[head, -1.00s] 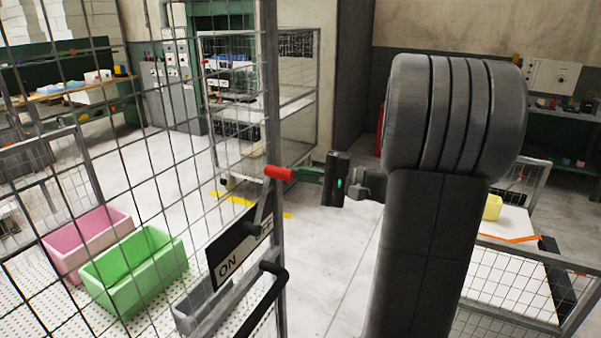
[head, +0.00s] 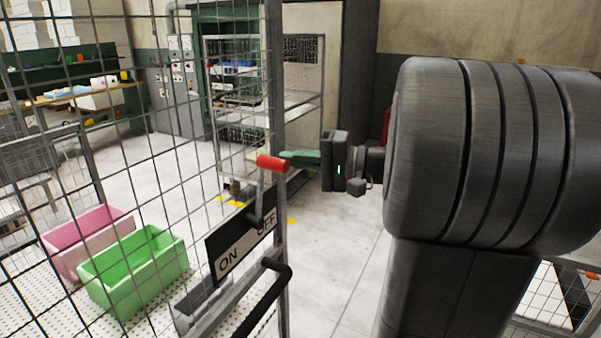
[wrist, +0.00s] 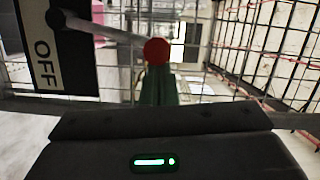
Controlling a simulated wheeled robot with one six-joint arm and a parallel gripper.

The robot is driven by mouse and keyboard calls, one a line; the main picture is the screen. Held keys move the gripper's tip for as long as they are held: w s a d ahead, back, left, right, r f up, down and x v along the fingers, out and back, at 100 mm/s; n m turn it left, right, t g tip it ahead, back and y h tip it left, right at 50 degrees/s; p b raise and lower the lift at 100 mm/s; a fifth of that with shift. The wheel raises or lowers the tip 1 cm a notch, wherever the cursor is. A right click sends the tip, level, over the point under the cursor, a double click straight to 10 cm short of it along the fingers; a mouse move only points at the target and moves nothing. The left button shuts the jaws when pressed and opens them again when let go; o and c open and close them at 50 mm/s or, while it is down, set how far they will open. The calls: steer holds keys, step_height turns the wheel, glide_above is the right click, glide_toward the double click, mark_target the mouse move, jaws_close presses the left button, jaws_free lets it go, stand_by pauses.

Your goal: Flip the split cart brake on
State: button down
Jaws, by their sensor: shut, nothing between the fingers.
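The brake lever has a red grip (head: 272,164) on a grey shaft (head: 262,200). It points up from a black-and-white plate (head: 240,243) marked ON at left and OFF at right, on the cart's mesh side. My gripper (head: 300,155) is shut and empty, its green fingers beside the right end of the red grip. Whether they touch it I cannot tell. In the wrist view, the red grip (wrist: 156,51) shows just past the fingertips (wrist: 160,80). The grey shaft (wrist: 105,31) runs left to its pivot by the OFF plate (wrist: 42,48).
A black bar handle (head: 265,300) sticks out below the plate. Wire mesh fills the left. A green bin (head: 135,275) and a pink bin (head: 85,245) stand behind it. A grey rack (head: 310,100) stands at the back.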

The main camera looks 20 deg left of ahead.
steer(key=s+n+t+h+b, duration=0.1)
steer(key=s+n+b, duration=0.6)
steer(key=s+b, duration=0.3)
steer(key=shift+s+a+r+n+t+h+b, duration=0.15)
steer(key=shift+s+a+n+t+h+b, duration=0.2)
steer(key=shift+b, duration=0.4)
steer(key=shift+w, duration=0.1)
steer(key=w+d+r, duration=0.1)
steer(key=d+r, duration=0.1)
steer(key=d, duration=0.3)
steer(key=w+d+r+p, duration=0.1)
steer(key=w+d+r, duration=0.1)
steer(key=d, duration=0.3)
steer(key=shift+w+r+p, duration=0.3)
steer(key=shift+r, duration=0.2)
steer(key=shift+a, duration=0.2)
